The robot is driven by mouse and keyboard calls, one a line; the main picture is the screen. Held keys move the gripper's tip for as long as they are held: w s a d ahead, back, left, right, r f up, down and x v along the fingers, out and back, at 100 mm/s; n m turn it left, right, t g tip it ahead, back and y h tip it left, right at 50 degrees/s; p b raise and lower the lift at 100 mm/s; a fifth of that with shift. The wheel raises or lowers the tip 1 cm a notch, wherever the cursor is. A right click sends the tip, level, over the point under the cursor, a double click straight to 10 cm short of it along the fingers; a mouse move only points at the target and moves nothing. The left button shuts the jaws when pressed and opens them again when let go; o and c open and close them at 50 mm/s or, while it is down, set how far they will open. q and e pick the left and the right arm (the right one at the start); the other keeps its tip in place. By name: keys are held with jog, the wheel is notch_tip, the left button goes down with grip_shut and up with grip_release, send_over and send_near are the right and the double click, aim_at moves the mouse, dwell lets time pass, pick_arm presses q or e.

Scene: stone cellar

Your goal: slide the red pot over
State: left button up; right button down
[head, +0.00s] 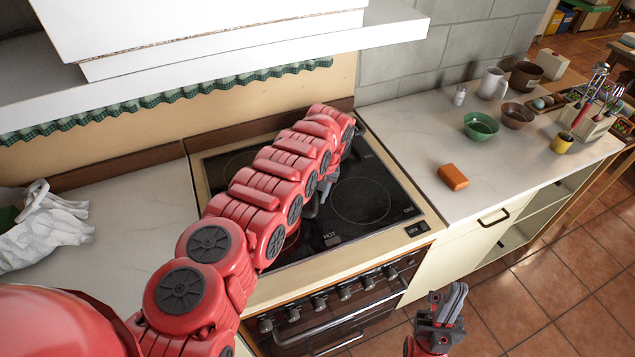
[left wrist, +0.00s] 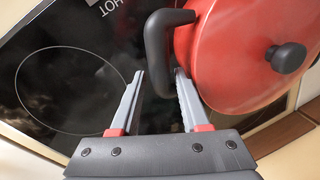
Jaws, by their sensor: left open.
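The red pot (left wrist: 245,50) has a round lid with a black knob (left wrist: 288,57) and a black loop handle (left wrist: 158,50). In the left wrist view it sits at upper right on the black glass cooktop (left wrist: 60,90), cut off by the frame edge. My left gripper (left wrist: 159,85) is open, its fingertips on either side of the handle's lower end in the picture; I cannot tell whether they touch it. My right gripper (head: 450,300) hangs before the cabinets.
A white hood (head: 220,50) overhangs the stove.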

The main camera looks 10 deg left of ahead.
pick_arm(q)
jog(key=shift+a+f, duration=0.1)
jog(key=shift+f, duration=0.3)
grip_shut()
dwell(1.3)
